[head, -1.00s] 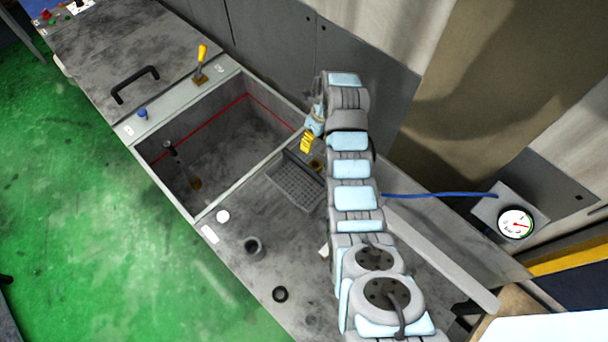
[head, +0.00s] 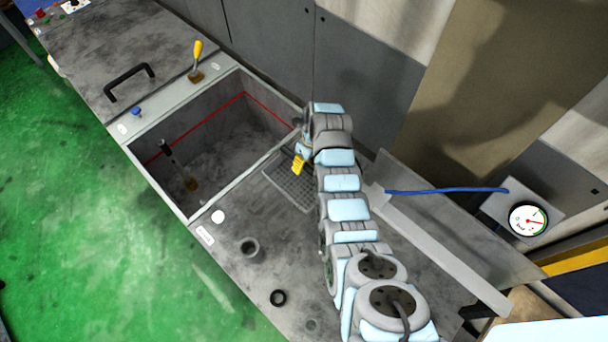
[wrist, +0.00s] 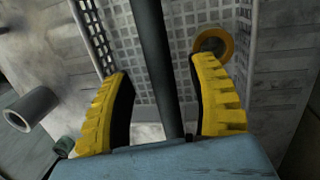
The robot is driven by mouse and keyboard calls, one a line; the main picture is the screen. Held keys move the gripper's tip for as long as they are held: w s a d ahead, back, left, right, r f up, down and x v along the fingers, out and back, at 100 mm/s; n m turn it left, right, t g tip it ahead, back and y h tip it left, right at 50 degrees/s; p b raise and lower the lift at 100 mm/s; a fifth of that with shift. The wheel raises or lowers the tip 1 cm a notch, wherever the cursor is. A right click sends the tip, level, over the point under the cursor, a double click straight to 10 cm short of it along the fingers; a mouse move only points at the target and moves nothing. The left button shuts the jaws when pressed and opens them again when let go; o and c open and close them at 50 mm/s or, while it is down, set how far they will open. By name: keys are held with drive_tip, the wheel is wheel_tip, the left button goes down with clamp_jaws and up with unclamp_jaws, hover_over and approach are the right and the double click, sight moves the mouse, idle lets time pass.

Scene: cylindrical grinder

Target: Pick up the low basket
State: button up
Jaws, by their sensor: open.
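The low basket (head: 285,190) is a grey mesh tray on the grey worktop, just right of the sunken tank in the head view. My arm hides its right part. My gripper (head: 298,166) is over its far end with yellow fingers. In the wrist view, the basket's perforated floor and side walls (wrist: 96,38) show beyond the fingers. My gripper (wrist: 162,105) is open there, one finger on each side of a dark bar (wrist: 155,60) that looks like the basket's handle. I cannot tell whether the fingers touch it.
A brass-coloured ring (wrist: 213,44) shows beside the right finger. A grey hollow cylinder (head: 249,248) and a black ring (head: 278,298) stand on the worktop. The open tank (head: 215,145) lies left of the basket, with a yellow-handled lever (head: 197,58) behind it.

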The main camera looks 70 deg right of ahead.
drive_tip(key=shift+w+f, duration=0.1)
drive_tip(key=shift+f, duration=0.85)
clamp_jaws()
drive_tip(key=shift+r, duration=0.15)
